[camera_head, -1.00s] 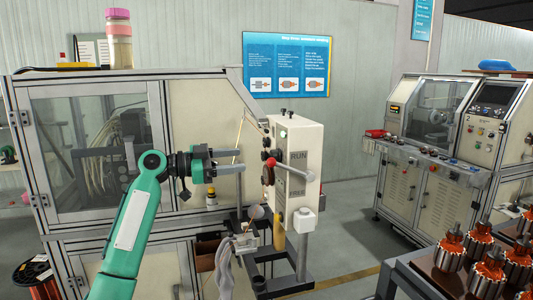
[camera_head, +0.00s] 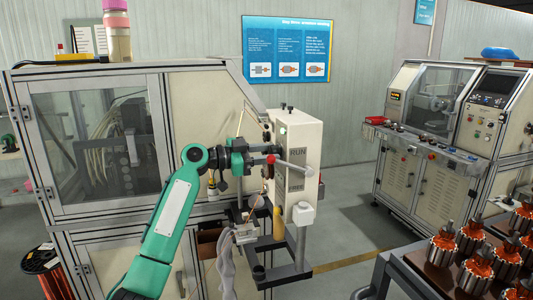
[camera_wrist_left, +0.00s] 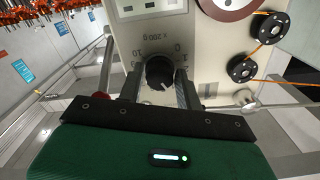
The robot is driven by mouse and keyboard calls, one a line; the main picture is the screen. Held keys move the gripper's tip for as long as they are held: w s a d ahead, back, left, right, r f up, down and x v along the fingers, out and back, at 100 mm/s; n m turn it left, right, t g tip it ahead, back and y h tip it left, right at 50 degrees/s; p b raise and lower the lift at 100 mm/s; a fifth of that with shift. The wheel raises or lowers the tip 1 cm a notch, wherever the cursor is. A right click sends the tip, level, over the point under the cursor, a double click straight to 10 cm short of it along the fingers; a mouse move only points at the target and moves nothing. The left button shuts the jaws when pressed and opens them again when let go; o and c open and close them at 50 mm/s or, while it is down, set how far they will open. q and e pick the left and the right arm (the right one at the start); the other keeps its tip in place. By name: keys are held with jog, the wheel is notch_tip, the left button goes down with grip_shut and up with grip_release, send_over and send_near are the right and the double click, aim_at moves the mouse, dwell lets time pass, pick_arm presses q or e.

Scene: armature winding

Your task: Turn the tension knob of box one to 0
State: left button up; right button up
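Box one (camera_head: 298,150) is a tall cream box marked RUN and FREE, on a stand in front of the winding machine. My left gripper (camera_head: 264,154) is at the left face of the box. In the left wrist view its two fingers (camera_wrist_left: 159,88) stand one on each side of the knob, with a narrow gap on each side. The knob's pointer is hard to read. My right gripper is not in view.
A lever with a red ball (camera_head: 271,159) is close to my left gripper. Pulleys with orange wire (camera_wrist_left: 242,69) are right of the dial. A tray of copper-wound armatures (camera_head: 445,250) stands at lower right. A second machine (camera_head: 430,180) is at the back right.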

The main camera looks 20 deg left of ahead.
pick_arm(q)
jog(key=c, duration=0.5)
jog(key=shift+o, duration=0.2)
jog(key=shift+n, duration=0.4)
jog(key=n, duration=0.6)
jog(key=n+p, duration=0.1)
jog(key=n, duration=0.5)
jog(key=n+p, duration=0.1)
jog(key=n, duration=0.5)
jog(key=shift+s+r, duration=0.15)
jog(key=shift+r, duration=0.15)
jog(key=shift+f+n+p, duration=0.1)
jog(key=shift+n+p, duration=0.85)
jog(key=shift+n, duration=0.35)
